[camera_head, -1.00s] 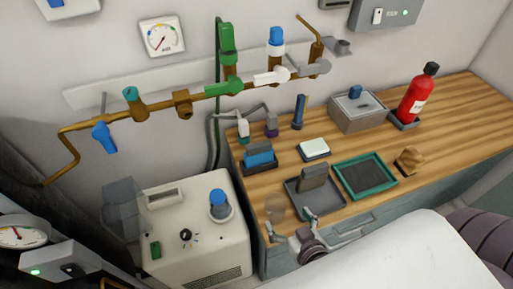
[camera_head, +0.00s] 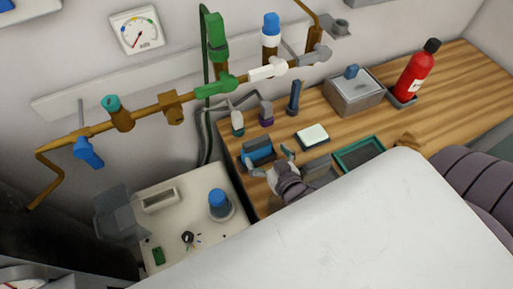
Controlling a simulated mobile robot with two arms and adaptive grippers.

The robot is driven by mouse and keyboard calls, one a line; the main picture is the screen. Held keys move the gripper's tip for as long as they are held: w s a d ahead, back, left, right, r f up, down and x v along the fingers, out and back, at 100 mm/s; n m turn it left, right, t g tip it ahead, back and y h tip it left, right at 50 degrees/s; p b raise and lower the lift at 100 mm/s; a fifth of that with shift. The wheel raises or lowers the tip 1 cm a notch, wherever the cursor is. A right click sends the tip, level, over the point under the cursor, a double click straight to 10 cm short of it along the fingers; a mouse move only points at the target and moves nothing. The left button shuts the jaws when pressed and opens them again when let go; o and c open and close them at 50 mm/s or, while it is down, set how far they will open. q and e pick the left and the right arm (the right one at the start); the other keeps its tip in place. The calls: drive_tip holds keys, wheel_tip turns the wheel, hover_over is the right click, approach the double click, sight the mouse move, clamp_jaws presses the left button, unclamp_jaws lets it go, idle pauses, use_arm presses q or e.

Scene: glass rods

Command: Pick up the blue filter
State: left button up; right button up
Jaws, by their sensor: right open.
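Several blue things are in view, and I cannot tell for sure which is the filter. A blue block (camera_head: 257,149) sits in a dark holder near the counter's left end. My right gripper (camera_head: 268,161) is open, right at the near side of this block, fingers spread; whether they touch it is unclear. A dark blue upright piece (camera_head: 294,98) stands at the counter's back. A blue-capped cylinder (camera_head: 271,28) is on the wall pipe, and a blue-topped cylinder (camera_head: 219,201) is on the white machine. My left gripper is not in view.
A white block (camera_head: 313,135) lies right of the gripper. Behind are a grey box (camera_head: 355,93) and a red bottle (camera_head: 416,74). The brown pipe (camera_head: 145,112) runs along the wall.

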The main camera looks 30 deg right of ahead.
sight(257, 142)
drive_tip(key=shift+w+f, duration=0.15)
drive_tip(key=shift+w, duration=0.4)
drive_tip(key=shift+w+f, duration=0.1)
drive_tip(key=shift+w, duration=0.15)
drive_tip(key=shift+w+d+p, duration=0.1)
drive_tip(key=shift+w+p, duration=0.5)
drive_tip(key=shift+w, duration=0.25)
drive_tip(key=x, duration=0.2)
drive_tip(key=shift+w+p, duration=0.25)
drive_tip(key=shift+p, duration=0.05)
drive_tip(key=shift+w+f, duration=0.25)
drive_tip(key=shift+w, duration=0.1)
drive_tip(key=shift+w+f, duration=0.1)
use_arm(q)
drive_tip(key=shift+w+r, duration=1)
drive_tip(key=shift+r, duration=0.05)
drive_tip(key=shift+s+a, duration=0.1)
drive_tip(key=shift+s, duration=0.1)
use_arm(e)
drive_tip(key=c, duration=0.8)
